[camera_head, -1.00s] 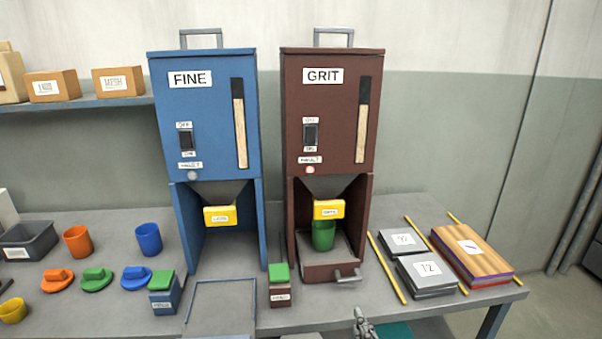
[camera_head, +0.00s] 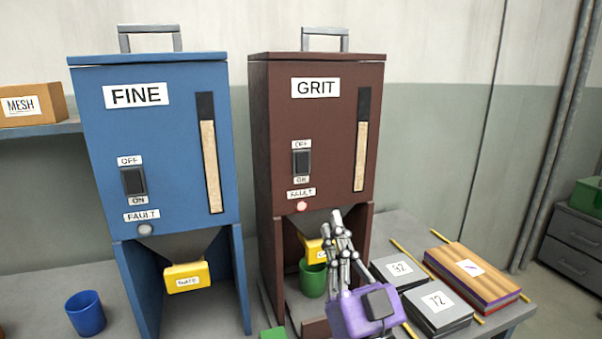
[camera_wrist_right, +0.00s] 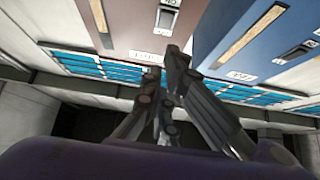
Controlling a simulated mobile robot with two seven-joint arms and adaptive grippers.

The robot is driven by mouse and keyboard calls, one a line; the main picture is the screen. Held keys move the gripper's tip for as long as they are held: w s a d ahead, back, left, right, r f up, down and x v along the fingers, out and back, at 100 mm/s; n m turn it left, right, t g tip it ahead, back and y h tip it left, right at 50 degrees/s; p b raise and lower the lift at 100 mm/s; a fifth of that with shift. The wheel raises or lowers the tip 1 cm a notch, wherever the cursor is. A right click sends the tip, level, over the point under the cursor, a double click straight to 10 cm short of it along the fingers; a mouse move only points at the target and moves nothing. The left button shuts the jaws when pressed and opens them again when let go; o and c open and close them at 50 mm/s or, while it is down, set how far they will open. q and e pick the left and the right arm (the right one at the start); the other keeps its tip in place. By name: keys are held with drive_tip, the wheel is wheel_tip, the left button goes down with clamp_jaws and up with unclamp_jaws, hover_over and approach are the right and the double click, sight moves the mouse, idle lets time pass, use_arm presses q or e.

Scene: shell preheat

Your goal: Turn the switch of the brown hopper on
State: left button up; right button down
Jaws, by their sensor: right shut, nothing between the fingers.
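The brown hopper (camera_head: 272,140), labelled GRIT, stands right of the blue one. Its dark rocker switch (camera_head: 301,162) is on its front between an OFF label above and an ON label below. A red-pink FAULT lamp (camera_head: 302,207) sits below. My right gripper (camera_head: 336,214) is shut and empty, fingers pointing up, in front of the hopper's lower front, below and right of the switch. In the right wrist view the shut fingers (camera_wrist_right: 176,62) point at the brown hopper (camera_wrist_right: 125,25), its switch (camera_wrist_right: 166,18) near the top edge. My left gripper is not in view.
The blue FINE hopper (camera_head: 88,100) stands close on the left. A green cup (camera_head: 312,281) stands under the brown hopper's yellow spout piece (camera_head: 314,251), partly behind my right gripper. Grey blocks (camera_head: 440,307) and a wood-topped stack (camera_head: 472,270) lie at the right.

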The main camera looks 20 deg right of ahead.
sight(314, 176)
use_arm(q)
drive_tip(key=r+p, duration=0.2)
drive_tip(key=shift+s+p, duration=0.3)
use_arm(e)
drive_tip(key=x, duration=0.4)
drive_tip(key=w+f+x, duration=0.1)
drive_tip(key=x, duration=0.3)
drive_tip(key=f+x, duration=0.1)
drive_tip(key=x, duration=0.3)
drive_tip(key=shift+w+d+r, duration=0.1)
drive_tip(key=shift+w+r, duration=0.1)
drive_tip(key=shift+w, duration=0.3)
